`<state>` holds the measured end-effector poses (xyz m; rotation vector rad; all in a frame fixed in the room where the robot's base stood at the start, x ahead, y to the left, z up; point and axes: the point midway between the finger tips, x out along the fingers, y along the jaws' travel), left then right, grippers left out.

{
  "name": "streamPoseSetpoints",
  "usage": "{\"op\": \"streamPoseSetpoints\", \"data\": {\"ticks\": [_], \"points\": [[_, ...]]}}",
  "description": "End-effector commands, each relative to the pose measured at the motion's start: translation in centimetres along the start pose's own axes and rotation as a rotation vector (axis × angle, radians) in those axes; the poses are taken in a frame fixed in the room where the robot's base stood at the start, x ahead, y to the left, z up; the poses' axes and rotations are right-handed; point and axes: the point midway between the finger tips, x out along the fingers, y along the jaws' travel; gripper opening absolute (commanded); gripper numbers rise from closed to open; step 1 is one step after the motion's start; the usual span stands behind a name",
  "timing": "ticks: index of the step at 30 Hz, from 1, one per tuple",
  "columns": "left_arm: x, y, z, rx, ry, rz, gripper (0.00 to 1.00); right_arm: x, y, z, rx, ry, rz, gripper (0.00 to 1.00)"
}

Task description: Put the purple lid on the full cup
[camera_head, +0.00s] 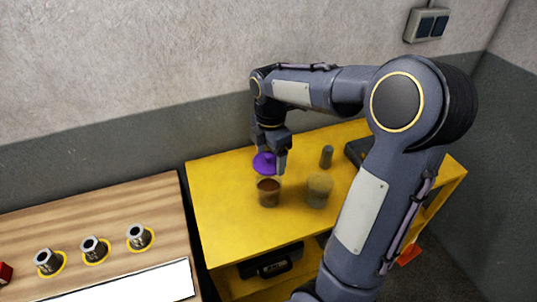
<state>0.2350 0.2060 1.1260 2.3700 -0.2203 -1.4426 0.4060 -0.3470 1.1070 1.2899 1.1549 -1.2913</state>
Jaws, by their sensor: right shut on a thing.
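The purple lid (264,163) is held in my right gripper (270,158), whose jaws are shut on it. The lid is just behind and above a clear cup with dark brown contents (268,193) on the yellow table. It looks apart from that cup, but the gap is hard to judge. A second cup (319,190), to its right, looks pale tan, and I cannot tell how full it is. My left gripper is not in view.
The yellow table (221,207) has free room at its left. A small grey cylinder (326,156) and a dark box (358,152) stand behind the cups at the right. A wooden bench (150,198) at left carries several metal parts in yellow rings and a white panel (130,284).

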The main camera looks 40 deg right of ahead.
Motion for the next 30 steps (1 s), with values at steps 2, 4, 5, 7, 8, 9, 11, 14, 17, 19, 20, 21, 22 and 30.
{"op": "streamPoseSetpoints", "data": {"ticks": [2,4,5,7,8,9,11,14,17,19,20,21,22,30], "points": [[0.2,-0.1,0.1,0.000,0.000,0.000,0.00,0.2,0.0,0.0,0.000,0.000,0.000,0.55],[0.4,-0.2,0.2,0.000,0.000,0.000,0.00,0.5,0.0,0.0,0.000,0.000,0.000,0.55],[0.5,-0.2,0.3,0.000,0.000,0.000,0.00,0.7,0.0,0.0,0.000,0.000,0.000,0.55],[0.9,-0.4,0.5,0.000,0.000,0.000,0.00,1.2,0.0,0.0,0.000,0.000,0.000,0.55],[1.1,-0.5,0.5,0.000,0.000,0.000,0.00,1.4,0.0,0.0,0.000,0.000,0.000,0.55],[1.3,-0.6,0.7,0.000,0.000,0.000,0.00,1.8,0.0,0.0,0.000,0.000,0.000,0.55],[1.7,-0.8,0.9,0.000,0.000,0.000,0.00,2.3,0.0,0.0,0.000,0.000,0.000,0.55],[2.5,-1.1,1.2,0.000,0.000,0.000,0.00,3.3,0.0,0.0,0.000,0.000,-0.001,0.55],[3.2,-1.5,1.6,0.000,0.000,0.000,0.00,4.4,0.0,0.0,0.000,0.001,-0.001,0.55],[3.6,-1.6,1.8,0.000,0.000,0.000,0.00,5.0,0.0,0.0,0.000,0.001,-0.002,0.55],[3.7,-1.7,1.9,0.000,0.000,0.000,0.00,5.2,0.0,0.0,0.000,0.001,-0.002,0.55],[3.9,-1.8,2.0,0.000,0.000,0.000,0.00,5.5,0.0,0.0,0.000,0.000,-0.002,0.55],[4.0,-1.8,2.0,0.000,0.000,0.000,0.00,5.8,0.0,0.0,0.000,0.000,-0.001,0.55],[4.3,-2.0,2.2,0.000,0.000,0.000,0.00,6.4,0.0,0.0,0.001,0.000,0.000,0.55]]}}
